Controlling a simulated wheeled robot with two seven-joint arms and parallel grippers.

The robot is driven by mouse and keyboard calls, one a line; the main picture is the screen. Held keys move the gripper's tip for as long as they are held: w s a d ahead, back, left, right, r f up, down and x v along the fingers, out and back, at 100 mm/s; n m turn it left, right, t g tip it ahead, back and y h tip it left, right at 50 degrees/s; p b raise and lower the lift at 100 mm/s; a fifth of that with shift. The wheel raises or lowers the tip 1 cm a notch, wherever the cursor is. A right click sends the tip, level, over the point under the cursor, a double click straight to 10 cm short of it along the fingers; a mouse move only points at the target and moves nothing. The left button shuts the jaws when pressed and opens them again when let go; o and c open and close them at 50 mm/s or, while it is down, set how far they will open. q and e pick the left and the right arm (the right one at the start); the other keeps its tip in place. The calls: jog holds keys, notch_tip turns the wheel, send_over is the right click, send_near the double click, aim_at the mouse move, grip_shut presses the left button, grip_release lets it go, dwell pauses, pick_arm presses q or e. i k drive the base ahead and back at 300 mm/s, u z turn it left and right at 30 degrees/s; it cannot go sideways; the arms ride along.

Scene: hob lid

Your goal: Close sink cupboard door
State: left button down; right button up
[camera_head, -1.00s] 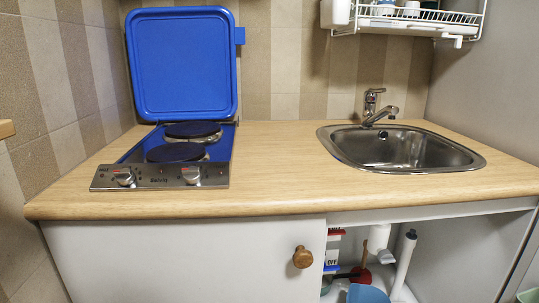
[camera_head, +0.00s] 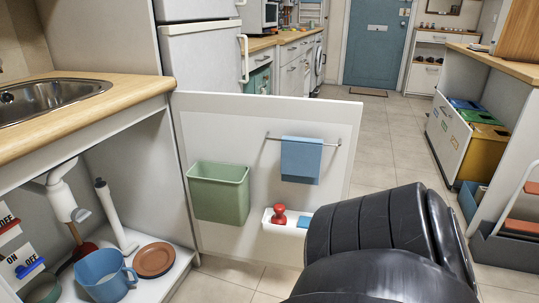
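The sink cupboard door (camera_head: 265,150) stands wide open, hinged at the cupboard's right side. Its inner face shows, with a green bin (camera_head: 218,192), a rail with a blue cloth (camera_head: 301,159) and a small white shelf holding a red-knobbed item (camera_head: 279,214). The sink cupboard (camera_head: 120,200) is open below the sink (camera_head: 45,97). A black part of my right arm covers the lower right, in front of the door's lower right corner. Neither gripper's fingers show in the head view.
Inside the cupboard are a blue pot (camera_head: 104,275), a brown dish (camera_head: 154,260) and white pipes (camera_head: 62,195). A fridge (camera_head: 204,62) stands behind the door. A unit with coloured bins (camera_head: 480,140) is at the right. Tiled floor (camera_head: 385,150) is free between.

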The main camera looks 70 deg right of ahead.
aim_at(229, 144)
jog(key=k, duration=0.8)
jog(key=z, duration=3)
jog(key=i, duration=4.1)
jog(key=u, duration=4.25)
jog(key=i, duration=0.5)
jog(key=z, duration=0.2)
jog(key=k, duration=0.45)
